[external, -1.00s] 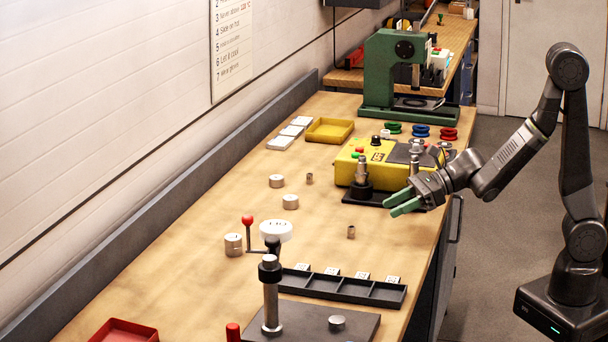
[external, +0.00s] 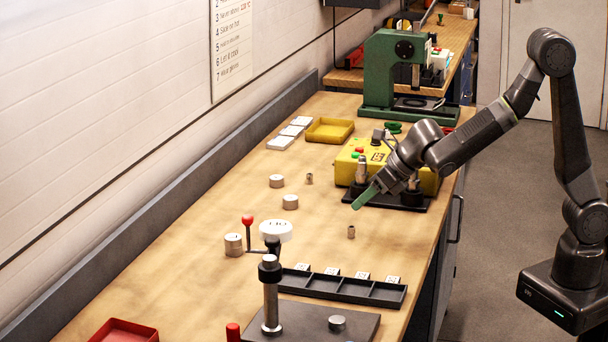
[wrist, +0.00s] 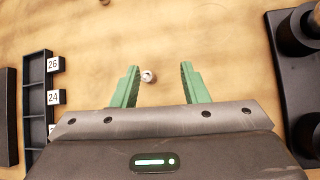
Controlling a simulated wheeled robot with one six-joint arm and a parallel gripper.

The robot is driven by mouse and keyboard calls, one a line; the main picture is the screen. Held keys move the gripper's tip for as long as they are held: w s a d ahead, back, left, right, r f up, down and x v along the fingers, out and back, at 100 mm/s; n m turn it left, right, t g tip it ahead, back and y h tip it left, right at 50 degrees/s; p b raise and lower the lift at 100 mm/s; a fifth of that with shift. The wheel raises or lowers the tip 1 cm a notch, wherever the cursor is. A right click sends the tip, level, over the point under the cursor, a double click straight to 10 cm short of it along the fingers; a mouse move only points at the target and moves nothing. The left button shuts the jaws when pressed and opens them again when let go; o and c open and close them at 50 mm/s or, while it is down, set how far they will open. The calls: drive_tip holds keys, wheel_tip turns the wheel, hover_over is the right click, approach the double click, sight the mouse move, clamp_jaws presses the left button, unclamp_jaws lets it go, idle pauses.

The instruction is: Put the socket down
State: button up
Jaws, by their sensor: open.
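The socket, a small metal cylinder (external: 351,232), stands on the bench between the yellow machine and the black compartment tray. In the wrist view the socket (wrist: 148,76) shows its round end between the lines of my two green fingers, just beyond their tips. My gripper (external: 365,196) is open and empty, above the bench and to the far side of the socket in the external view. Its green fingers (wrist: 160,76) are apart in the wrist view. A second similar small cylinder (external: 310,179) stands farther back.
The black compartment tray (external: 345,289) with number labels is on the near side. The yellow machine (external: 347,166) on its black base stands close behind my gripper. A post stand (external: 270,300) is at the front.

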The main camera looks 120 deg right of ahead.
wheel_tip(320, 180, up, 4)
drive_tip(key=w+a+m+g+p, duration=0.2)
drive_tip(key=w+m+g+p, duration=0.1)
drive_tip(key=m+g, duration=0.1)
drive_tip(key=m+g+p, duration=0.2)
drive_tip(key=m+g, duration=0.1)
drive_tip(key=m, duration=0.1)
approach(350, 232)
drive_tip(key=d+f, duration=0.1)
drive_tip(key=s+d+f, duration=0.1)
drive_tip(key=shift+s+f+y, duration=0.1)
drive_tip(key=shift+f+y, duration=0.2)
drive_tip(key=shift+f, duration=0.1)
drive_tip(key=shift+w+p+x, duration=0.15)
drive_tip(key=shift+p+x, duration=0.2)
drive_tip(key=shift+x, duration=0.95)
drive_tip(key=shift+w+p+x, duration=0.15)
drive_tip(key=shift+p+x, duration=0.15)
drive_tip(key=shift+x, duration=1.05)
drive_tip(key=shift+d+r, duration=0.15)
clamp_jaws()
